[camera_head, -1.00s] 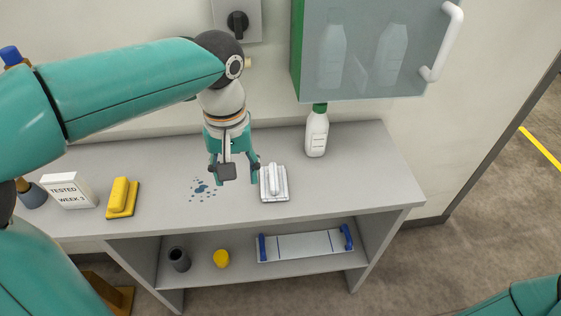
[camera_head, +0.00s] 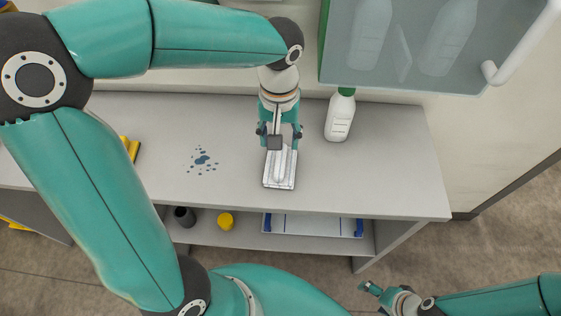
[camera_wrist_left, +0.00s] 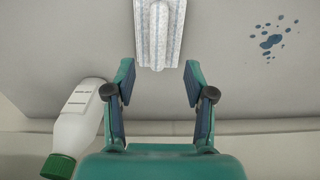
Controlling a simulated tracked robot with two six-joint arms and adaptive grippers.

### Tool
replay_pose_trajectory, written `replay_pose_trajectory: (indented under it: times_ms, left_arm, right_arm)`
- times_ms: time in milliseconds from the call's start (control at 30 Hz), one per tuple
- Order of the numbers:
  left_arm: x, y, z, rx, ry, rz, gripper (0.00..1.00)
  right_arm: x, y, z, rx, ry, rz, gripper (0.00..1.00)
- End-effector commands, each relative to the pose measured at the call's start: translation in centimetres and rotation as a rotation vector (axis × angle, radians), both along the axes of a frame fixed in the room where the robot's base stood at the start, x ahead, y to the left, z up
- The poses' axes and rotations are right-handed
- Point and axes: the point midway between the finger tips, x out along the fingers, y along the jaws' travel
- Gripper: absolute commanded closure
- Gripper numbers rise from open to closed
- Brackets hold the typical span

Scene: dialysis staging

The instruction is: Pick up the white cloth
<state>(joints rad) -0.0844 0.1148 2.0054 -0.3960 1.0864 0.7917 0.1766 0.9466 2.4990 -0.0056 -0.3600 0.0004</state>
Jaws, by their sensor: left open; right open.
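The white cloth (camera_head: 281,178), with pale stripes and a raised ridge along its middle, lies on the grey counter (camera_head: 235,130). It also shows at the top of the left wrist view (camera_wrist_left: 158,35). My left gripper (camera_head: 280,147) is open above the far part of the cloth and hides some of it. In the left wrist view, the open fingers (camera_wrist_left: 158,75) point toward the cloth's near end, with nothing between them. My right gripper (camera_head: 372,296) is open and empty at the bottom right, away from the counter.
A white bottle with a green cap (camera_head: 340,116) stands right of the cloth. Blue spots (camera_head: 202,160) mark the counter to its left. A glass-fronted cabinet (camera_head: 425,45) hangs above. A yellow cup (camera_head: 226,220) and a blue-handled tray (camera_head: 312,225) are on the lower shelf.

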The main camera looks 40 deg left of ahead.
Motion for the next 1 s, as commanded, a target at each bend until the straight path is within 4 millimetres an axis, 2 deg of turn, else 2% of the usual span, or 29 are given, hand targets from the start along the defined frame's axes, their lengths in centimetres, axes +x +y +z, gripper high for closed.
replay_pose_trajectory:
  times_ms: [100, 367, 700, 967, 1000]
  left_arm:
    - [0.0, -0.1, -1.9, 0.002, 0.003, -0.003, 0.46]
    - [0.0, -0.3, -3.4, 0.001, 0.003, -0.005, 0.46]
    - [-0.4, -0.7, -7.7, -0.001, 0.002, -0.006, 0.46]
    - [-0.4, -0.8, -8.0, -0.001, -0.002, -0.007, 0.46]
    - [-0.4, -0.8, -8.0, -0.001, -0.002, -0.007, 0.49]
  right_arm:
    - [0.0, 0.0, 0.0, 0.0, 0.0, 0.0, 0.23]
    - [0.0, 0.0, 0.1, 0.0, 0.0, 0.0, 0.23]
    - [0.0, 0.0, 0.7, 0.0, 0.0, 0.0, 0.23]
    - [0.0, 0.0, 0.7, 0.0, 0.0, 0.0, 0.23]
    - [0.0, 0.0, 0.7, 0.0, 0.0, 0.0, 0.23]
